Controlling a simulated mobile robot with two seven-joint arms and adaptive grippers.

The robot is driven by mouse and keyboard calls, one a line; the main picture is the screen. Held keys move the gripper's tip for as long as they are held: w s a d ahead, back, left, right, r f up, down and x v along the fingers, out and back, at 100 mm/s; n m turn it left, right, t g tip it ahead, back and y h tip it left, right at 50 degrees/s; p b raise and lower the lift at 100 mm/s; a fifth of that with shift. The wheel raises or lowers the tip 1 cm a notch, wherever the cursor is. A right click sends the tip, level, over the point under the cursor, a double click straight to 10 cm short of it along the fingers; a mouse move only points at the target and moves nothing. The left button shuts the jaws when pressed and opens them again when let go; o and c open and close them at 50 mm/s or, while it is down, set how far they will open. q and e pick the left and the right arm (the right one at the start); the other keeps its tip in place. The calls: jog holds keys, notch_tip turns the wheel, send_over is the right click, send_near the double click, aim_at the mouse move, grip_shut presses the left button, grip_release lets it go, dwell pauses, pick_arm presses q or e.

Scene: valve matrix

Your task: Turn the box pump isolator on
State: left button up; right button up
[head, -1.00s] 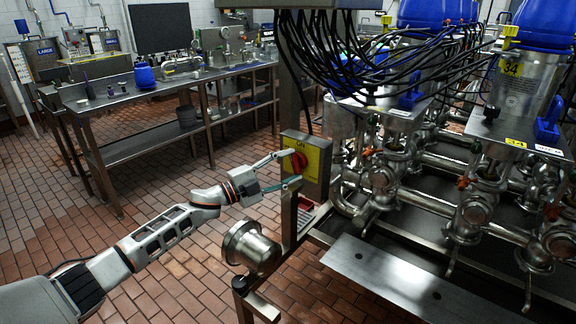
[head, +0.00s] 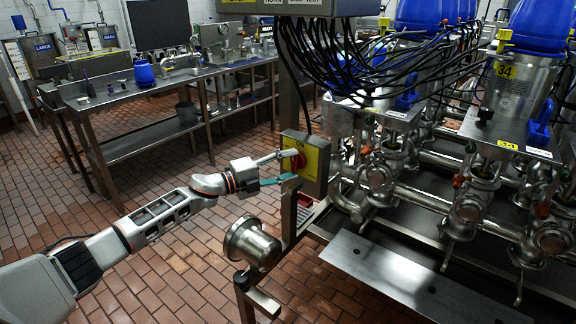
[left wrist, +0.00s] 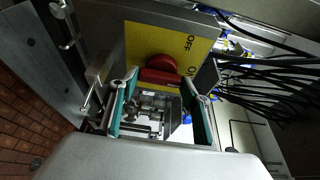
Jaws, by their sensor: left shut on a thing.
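The box pump isolator (head: 318,160) is a grey box with a yellow face plate and a red rotary knob (head: 299,161), mounted on a steel post. My left gripper (head: 291,165) reaches it from the left, its fingers above and below the knob, shut on it. In the left wrist view the red knob (left wrist: 170,63) with its handle bar sits between the fingertips, on the yellow plate (left wrist: 200,45) marked OFF and ON. The fingertips partly hide the knob in the head view. My right gripper is not in view.
Steel valves and pipes (head: 468,208) with black cables above stand right of the isolator. A round steel housing (head: 250,242) is below my left gripper. A steel bench (head: 170,95) stands behind; the tiled floor between is open.

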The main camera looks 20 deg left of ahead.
pick_arm(q)
jog(key=o, duration=1.1)
jog(key=v, duration=1.2)
jog(key=s+d+f+n+t+y, duration=0.1)
jog(key=s+d+f+n, duration=0.55)
jog(key=f, duration=0.35)
jog(key=s+d+f+n+g+y, duration=0.2)
jog(key=s+f+n+y, duration=0.2)
jog(key=s+f+n, duration=0.4)
jog(key=s+d+f+n+g+y, duration=0.1)
jog(key=s+d+f+n+y, duration=0.2)
jog(key=s+f+n, duration=0.5)
jog(key=s+f+y, duration=0.1)
jog(key=s+f, duration=0.6)
jog(key=s, duration=0.5)
jog(key=shift+f+g, duration=0.2)
jog(key=shift+g, duration=0.2)
